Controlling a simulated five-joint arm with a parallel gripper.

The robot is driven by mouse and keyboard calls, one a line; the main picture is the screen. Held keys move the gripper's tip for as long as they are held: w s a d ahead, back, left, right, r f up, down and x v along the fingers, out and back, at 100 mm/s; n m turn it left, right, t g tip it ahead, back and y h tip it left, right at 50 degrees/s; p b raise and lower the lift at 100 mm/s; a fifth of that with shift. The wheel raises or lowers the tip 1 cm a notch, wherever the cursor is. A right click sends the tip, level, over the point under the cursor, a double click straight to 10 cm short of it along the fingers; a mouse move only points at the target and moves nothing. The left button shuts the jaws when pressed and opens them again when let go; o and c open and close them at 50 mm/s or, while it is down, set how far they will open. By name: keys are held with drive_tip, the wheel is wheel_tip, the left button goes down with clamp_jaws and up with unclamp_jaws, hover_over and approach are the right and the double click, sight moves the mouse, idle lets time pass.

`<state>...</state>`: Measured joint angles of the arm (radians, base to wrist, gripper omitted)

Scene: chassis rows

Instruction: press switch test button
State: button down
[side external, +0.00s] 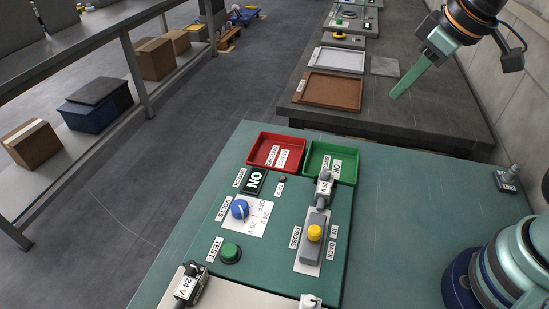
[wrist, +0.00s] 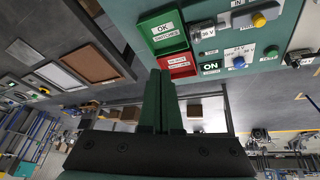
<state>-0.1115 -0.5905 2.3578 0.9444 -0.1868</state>
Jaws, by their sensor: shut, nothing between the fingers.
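The green round test button (side external: 230,252) sits on a black base beside a TEST label, at the near left of the green panel (side external: 270,226). In the wrist view, the green button (wrist: 271,51) is at the right. My gripper (side external: 397,93) is shut and empty, raised at the upper right beyond the panel and well away from the button. In the wrist view, its two green fingers (wrist: 160,75) are together. A blue knob (side external: 240,209) and a lit ON sign (side external: 254,181) are farther along the panel. A grey switch with a yellow button (side external: 314,232) is to the right.
A red tray (side external: 252,153) and a green tray (side external: 350,149) stand at the panel's far edge. A dark bench with a brown tray (side external: 303,94) lies beyond. The green tabletop right of the panel is mostly clear.

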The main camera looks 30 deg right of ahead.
drive_tip(key=w+a+n+g, duration=0.2)
drive_tip(key=w+a+n, duration=0.1)
drive_tip(key=a+n, duration=0.4)
drive_tip(key=n+g, duration=0.3)
drive_tip(key=n, duration=1.4)
hover_over(230, 250)
wheel_tip(230, 250, down, 7)
drive_tip(key=shift+h, duration=0.3)
drive_tip(key=shift+f, duration=0.1)
wheel_tip(230, 250, down, 14)
drive_tip(key=shift+r, duration=0.1)
